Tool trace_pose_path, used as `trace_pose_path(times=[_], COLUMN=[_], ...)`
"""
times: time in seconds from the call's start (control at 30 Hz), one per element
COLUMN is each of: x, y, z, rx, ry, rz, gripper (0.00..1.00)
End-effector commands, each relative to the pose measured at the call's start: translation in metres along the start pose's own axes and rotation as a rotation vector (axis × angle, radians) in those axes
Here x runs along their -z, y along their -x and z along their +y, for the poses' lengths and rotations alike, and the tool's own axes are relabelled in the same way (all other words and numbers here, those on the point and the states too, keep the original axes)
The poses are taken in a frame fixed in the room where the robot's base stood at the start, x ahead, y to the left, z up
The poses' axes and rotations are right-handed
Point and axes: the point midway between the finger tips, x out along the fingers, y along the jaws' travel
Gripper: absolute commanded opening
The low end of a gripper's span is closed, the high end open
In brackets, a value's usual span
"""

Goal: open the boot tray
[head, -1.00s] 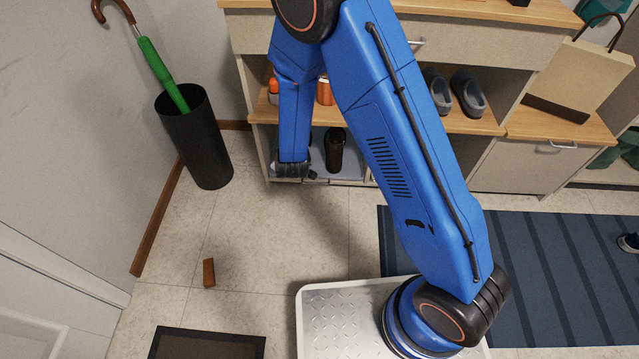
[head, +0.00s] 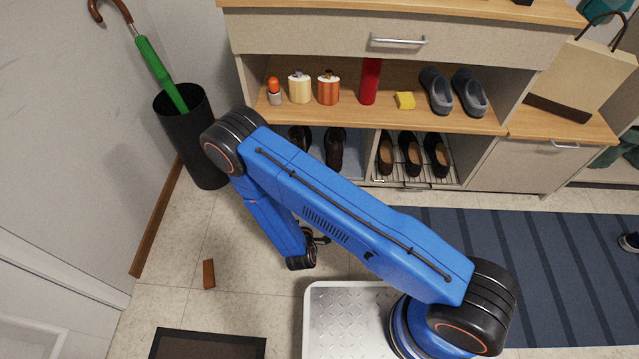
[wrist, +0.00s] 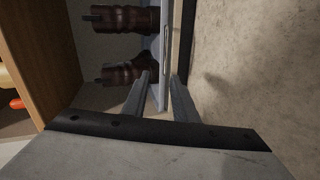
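The boot tray (head: 354,165) is a pale grey-blue tray in the lower left bay of the shoe cabinet. Two dark brown boots, a left one (head: 300,137) and a right one (head: 336,150), stand on it. My arm hides most of its front in the head view. In the wrist view, the tray's thin front edge (wrist: 161,88) runs up the picture, with the boots to its left. My gripper (wrist: 162,76) is open, with one finger on each side of that edge in the picture. I cannot tell whether they touch it. The head view hides the fingers behind my arm.
The shelf (head: 440,121) above holds bottles, a yellow sponge and grey clogs. A wire rack (head: 415,178) with brown shoes is right of the tray. An umbrella stand (head: 190,140) is at left. A brown block (head: 209,273) lies on open floor. A blue striped rug (head: 560,270) lies right.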

Motion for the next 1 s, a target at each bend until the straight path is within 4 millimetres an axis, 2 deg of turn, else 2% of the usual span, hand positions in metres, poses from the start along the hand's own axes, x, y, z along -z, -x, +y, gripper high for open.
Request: trace_pose_path(times=[0.03,0.13,0.3,0.43,0.67,1.0], x=[-0.004,-0.010,-0.014,-0.014,-0.014,-0.012], y=[0.005,0.013,0.017,0.012,-0.017,-0.073], z=[-0.010,-0.020,-0.026,-0.026,-0.023,-0.018], rx=[-0.017,-0.050,-0.078,-0.082,-0.082,-0.082], ry=[0.035,0.087,0.127,0.129,0.126,0.126], rz=[0.007,0.019,0.027,0.028,0.025,0.025], gripper=[0.26,0.26,0.26,0.26,0.26,0.26])
